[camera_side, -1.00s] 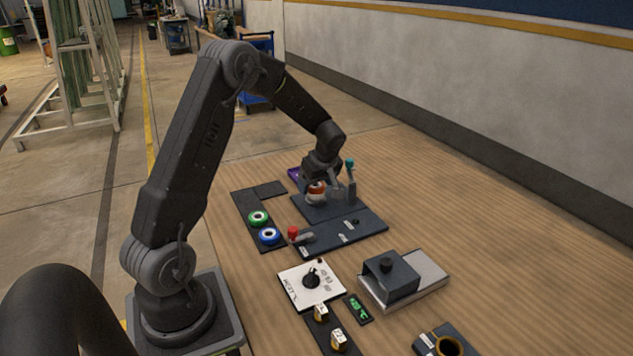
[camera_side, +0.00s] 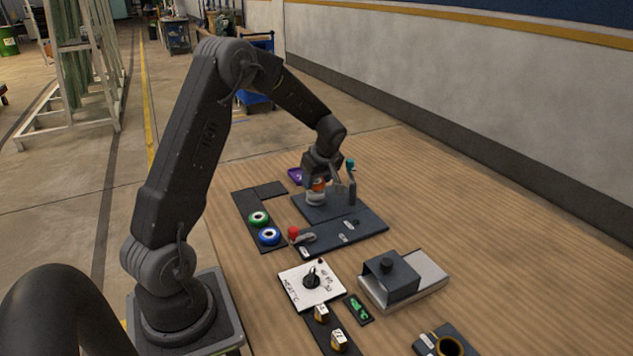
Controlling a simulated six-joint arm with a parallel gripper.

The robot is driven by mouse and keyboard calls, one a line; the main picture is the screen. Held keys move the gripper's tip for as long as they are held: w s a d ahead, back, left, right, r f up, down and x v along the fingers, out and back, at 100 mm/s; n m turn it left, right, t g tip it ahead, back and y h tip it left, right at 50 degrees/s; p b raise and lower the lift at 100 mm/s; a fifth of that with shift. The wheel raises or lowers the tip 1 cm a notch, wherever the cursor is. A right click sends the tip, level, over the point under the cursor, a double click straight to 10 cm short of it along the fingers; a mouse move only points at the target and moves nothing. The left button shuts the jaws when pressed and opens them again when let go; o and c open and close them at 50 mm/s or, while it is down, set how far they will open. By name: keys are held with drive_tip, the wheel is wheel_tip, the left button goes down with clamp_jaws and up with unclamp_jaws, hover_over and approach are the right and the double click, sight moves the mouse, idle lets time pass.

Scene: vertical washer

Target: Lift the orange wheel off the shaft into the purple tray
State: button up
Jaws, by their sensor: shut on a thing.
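The orange wheel (camera_side: 318,185) is between the fingers of my gripper (camera_side: 322,183), which is shut on it. The wheel is partly covered by the gripper. It sits just above a pale round base (camera_side: 316,199) on the dark fixture plate. The shaft itself is hidden, so I cannot tell whether the wheel is still around it. The purple tray (camera_side: 295,175) is behind and to the left of the gripper, and only part of it shows.
A teal-topped post (camera_side: 350,165) stands close to the right of my gripper. A green wheel (camera_side: 258,218) and a blue wheel (camera_side: 269,236) lie on a dark strip at the left. A red-knobbed lever (camera_side: 293,232) is in front. Bare table lies to the right.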

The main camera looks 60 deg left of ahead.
drive_tip(key=shift+r, duration=2.3)
